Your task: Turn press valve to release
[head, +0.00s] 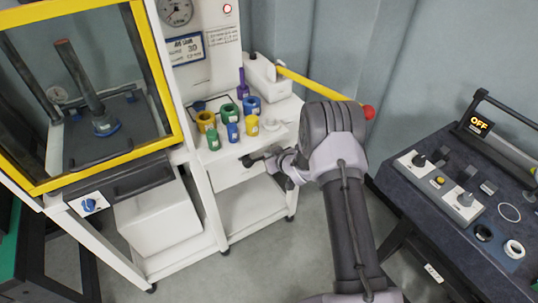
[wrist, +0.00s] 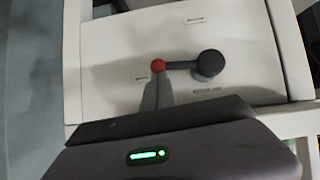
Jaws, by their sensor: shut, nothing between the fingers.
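The valve has a dark round hub (wrist: 209,63) and a short dark lever ending in a red knob (wrist: 158,65), on a white panel (wrist: 110,45). In the wrist view the lever points left, roughly level. My gripper (wrist: 160,80) is shut and empty, its fingertips at the red knob's near side; I cannot tell whether they touch. In the head view my gripper (head: 268,157) is at the front of the white cabinet, by the dark valve hub (head: 247,161). The red knob cannot be made out there.
Several colored rings and cylinders, including a green one (head: 214,138), stand on the cabinet top above the valve. A yellow bar with a red end (head: 368,112) reaches out behind my arm. A yellow-framed press (head: 180,140) is left, a dark control table (head: 400,200) right.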

